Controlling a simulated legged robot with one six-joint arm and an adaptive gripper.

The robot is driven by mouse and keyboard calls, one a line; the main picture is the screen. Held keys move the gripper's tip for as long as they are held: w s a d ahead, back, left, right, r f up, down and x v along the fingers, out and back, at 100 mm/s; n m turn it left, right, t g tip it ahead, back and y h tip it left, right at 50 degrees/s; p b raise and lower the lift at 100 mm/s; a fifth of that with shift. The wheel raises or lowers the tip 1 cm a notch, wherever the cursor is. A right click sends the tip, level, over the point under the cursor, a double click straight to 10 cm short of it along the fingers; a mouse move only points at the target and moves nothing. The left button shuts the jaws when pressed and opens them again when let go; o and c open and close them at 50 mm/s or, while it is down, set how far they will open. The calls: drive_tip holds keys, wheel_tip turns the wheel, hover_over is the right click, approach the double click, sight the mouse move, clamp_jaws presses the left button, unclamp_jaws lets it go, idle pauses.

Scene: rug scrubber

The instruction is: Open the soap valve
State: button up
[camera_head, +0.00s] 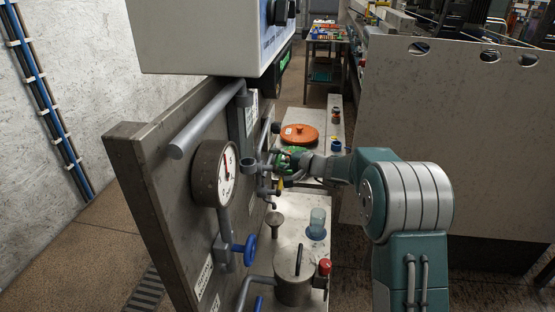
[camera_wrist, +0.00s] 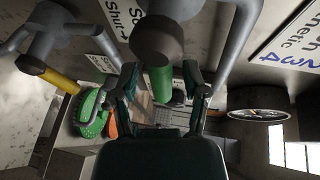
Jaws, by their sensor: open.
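My gripper (camera_head: 283,160) is by the pipes on the upright metal panel (camera_head: 165,170). In the wrist view my gripper (camera_wrist: 160,92) is open, with one finger on each side of a green handle (camera_wrist: 158,82) that hangs from a dark round valve body (camera_wrist: 157,38). I cannot tell whether the fingers touch it. A partly hidden label (camera_wrist: 122,18) behind it reads "So..." and "Shut". A yellow handle (camera_wrist: 60,80) sits on another pipe to the left. The frames do not show for sure which handle is the soap valve.
A metal pot (camera_head: 294,289) and a blue cup (camera_head: 317,223) stand below.

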sight(277, 159)
drive_tip(key=shift+d, duration=0.1)
clamp_jaws()
